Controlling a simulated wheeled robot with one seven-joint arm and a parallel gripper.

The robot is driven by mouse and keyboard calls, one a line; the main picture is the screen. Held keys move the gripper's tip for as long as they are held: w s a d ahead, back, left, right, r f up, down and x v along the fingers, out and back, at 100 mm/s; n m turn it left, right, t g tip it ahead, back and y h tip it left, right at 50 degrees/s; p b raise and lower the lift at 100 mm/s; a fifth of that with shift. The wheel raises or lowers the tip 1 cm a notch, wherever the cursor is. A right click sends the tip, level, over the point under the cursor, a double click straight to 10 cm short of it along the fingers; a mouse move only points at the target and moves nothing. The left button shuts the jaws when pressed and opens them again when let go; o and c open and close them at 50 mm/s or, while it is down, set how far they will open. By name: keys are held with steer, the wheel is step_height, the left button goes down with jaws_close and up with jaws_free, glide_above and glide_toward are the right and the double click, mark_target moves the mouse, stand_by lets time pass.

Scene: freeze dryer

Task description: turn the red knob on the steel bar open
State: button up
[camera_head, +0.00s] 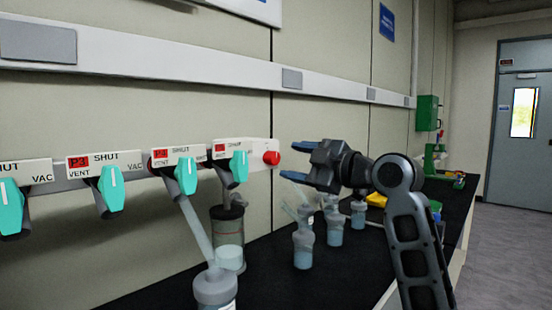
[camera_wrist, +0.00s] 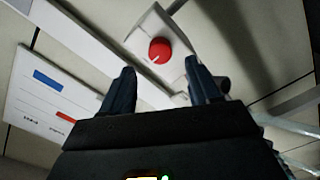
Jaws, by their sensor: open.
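The red knob (camera_head: 271,158) sits at the right end of the steel bar (camera_head: 259,150) on the wall. In the wrist view the red knob (camera_wrist: 160,50) shows beyond the fingertips, between them sideways, with a pale mark on its face. My gripper (camera_head: 293,161) is open and empty, just right of the knob in the head view, apart from it. In the wrist view my gripper's two fingers (camera_wrist: 160,75) stand on either side below the knob, not touching it.
Several teal valve handles (camera_head: 239,167) with labelled plates line the bar to the left. Flasks (camera_head: 303,245) and a dark-lidded jar (camera_head: 229,230) stand on the black bench below. A white rail (camera_head: 150,75) runs along the wall above.

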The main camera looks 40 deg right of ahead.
mark_target(276, 159)
steer(key=shift+w+a+p, duration=0.1)
steer(key=shift+w+p, duration=0.3)
steer(key=shift+w, duration=2.3)
steer(key=shift+c, duration=0.3)
steer(key=c, duration=1)
